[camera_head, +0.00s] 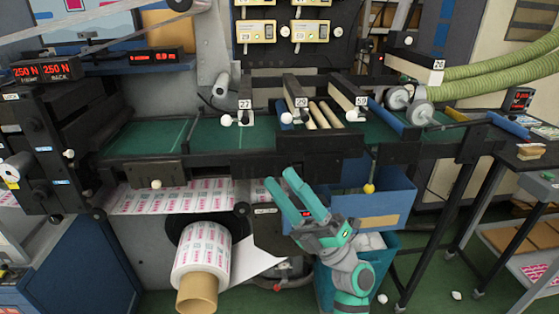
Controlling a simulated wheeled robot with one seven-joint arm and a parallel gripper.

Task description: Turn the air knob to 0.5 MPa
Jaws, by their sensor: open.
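A dark labelled plate (265,211) is left of the fingers, under the machine bed. I cannot make out the air knob for certain; it may be hidden behind my gripper. I cannot tell whether the fingers touch anything.
A printed paper roll (204,253) on a cardboard core sticks out left of my arm, its loose web end near the fingers. The black machine bed edge (225,160) is just above.

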